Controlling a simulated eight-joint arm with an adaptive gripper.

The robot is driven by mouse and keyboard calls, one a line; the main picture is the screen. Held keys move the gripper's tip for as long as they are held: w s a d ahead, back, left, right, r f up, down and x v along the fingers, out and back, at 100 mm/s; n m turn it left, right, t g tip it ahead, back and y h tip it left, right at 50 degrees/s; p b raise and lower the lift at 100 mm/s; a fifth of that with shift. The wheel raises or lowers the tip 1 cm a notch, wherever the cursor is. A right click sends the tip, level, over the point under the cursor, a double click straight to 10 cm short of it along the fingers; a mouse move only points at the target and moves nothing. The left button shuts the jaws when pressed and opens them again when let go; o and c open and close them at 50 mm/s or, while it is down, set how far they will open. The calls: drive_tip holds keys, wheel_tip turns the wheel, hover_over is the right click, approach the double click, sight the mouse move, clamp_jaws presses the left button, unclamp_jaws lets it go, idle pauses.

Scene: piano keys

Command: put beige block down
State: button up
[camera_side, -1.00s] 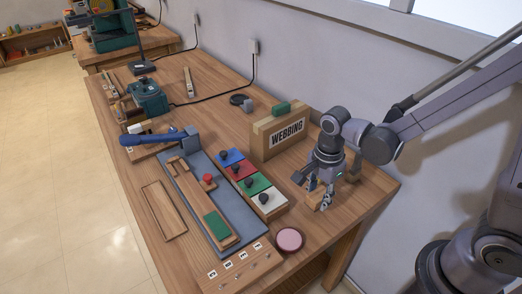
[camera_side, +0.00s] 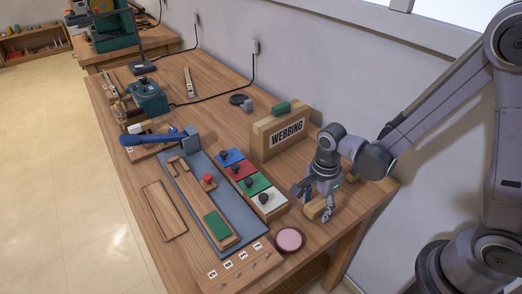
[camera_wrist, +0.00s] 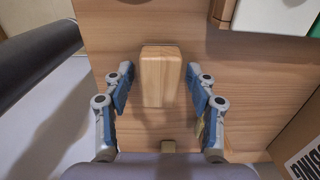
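The beige block (camera_wrist: 160,76), a plain wooden oblong, lies between my fingers in the wrist view, with a gap on each side. My gripper (camera_wrist: 159,84) is open around it and does not appear to touch it. In the side view my gripper (camera_side: 314,202) is low over the near right part of the bench, and the block (camera_side: 314,209) shows partly between the fingers. The block appears to rest on the bench top, though the fingers hide part of it.
A row of coloured tiles with knobs, ending in a white one (camera_side: 268,201), lies left of my gripper. A WEBBING box (camera_side: 283,135) stands behind. A round pink pad (camera_side: 290,239) lies in front. The bench's right edge is close by.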

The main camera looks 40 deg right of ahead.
sight(317, 204)
wheel_tip(317, 204, up, 12)
drive_tip(key=s+d+r+n+t, duration=0.3)
drive_tip(key=d+r+n+t, duration=0.3)
drive_tip(key=n, duration=1.2)
drive_tip(key=shift+t, duration=0.6)
